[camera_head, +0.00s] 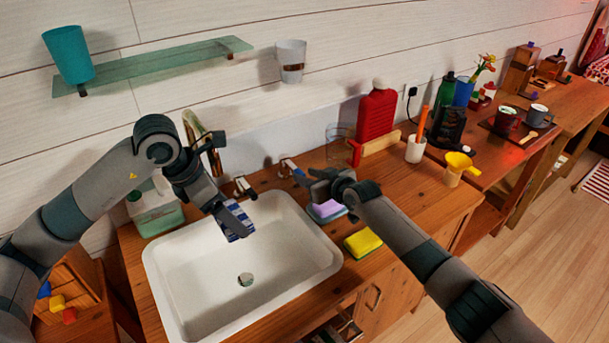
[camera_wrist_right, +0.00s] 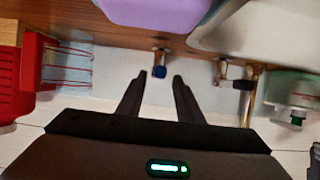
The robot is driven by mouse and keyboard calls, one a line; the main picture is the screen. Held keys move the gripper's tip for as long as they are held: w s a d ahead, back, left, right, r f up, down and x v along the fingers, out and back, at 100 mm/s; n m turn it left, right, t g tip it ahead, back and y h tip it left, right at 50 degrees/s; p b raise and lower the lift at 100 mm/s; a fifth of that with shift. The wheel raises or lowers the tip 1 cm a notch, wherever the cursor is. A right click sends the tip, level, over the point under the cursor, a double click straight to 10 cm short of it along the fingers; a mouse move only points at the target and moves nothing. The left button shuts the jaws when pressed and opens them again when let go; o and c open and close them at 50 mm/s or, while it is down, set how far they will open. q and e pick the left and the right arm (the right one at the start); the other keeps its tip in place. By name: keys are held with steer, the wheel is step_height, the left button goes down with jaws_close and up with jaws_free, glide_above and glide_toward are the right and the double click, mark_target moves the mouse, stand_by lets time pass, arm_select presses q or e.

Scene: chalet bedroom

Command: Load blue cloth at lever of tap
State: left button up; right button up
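The brass tap (camera_head: 214,150) stands behind my left gripper. A metal lever (camera_head: 243,187) is right of it.
A red bottle (camera_head: 376,117) and wire rack (camera_head: 340,143) stand behind. A soap container (camera_head: 158,216) is at the left. A glass shelf (camera_head: 150,66) overhangs the tap.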

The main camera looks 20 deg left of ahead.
steer(key=shift+x, duration=0.95)
jaws_close()
